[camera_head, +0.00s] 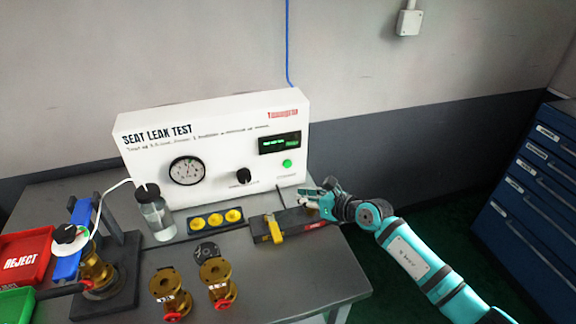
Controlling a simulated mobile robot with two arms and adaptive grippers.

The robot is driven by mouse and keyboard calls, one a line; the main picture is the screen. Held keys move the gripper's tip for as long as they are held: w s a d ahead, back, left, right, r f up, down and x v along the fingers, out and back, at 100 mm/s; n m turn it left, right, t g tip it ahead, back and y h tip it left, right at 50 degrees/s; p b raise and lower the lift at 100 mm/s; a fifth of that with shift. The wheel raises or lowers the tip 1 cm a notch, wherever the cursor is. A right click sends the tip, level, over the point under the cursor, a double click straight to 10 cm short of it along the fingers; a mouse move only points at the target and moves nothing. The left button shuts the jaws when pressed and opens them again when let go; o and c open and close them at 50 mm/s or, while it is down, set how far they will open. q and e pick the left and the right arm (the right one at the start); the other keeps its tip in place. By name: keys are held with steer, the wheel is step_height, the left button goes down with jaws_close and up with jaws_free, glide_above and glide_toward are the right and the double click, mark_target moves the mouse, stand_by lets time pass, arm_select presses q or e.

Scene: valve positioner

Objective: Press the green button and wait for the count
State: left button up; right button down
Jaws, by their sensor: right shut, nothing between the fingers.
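The green button (287,163) is on the front face of the white seat leak test panel (215,160), at its right, below a small dark display (279,143) with green text too small to read. My right gripper (306,200) is shut and empty, low in front of the panel's right end. It is below and slightly right of the button, apart from it. The button is in full view. My left gripper is not in view.
A dial gauge (187,171) and black knob (243,176) are on the panel. A bottle (154,214), a tray of yellow parts (215,220), a yellow-handled tool (273,229) and brass valves (217,284) stand on the table. A red reject bin (24,256) is at left.

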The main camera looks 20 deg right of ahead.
mark_target(287, 164)
steer(key=shift+w+f+b, duration=0.1)
steer(key=shift+w+b, duration=0.25)
steer(key=shift+b, duration=0.05)
steer(key=w+b, duration=0.5)
steer(key=w, duration=0.1)
steer(key=shift+w+a+f, duration=0.1)
steer(key=shift+w+a, duration=0.05)
steer(key=shift+w, duration=0.15)
steer(key=shift+w+r+b, duration=0.2)
steer(key=shift+w+b, duration=0.3)
steer(key=shift+w, duration=0.25)
steer(key=shift+w, duration=0.1)
stand_by(0.4)
steer(key=shift+w, duration=0.3)
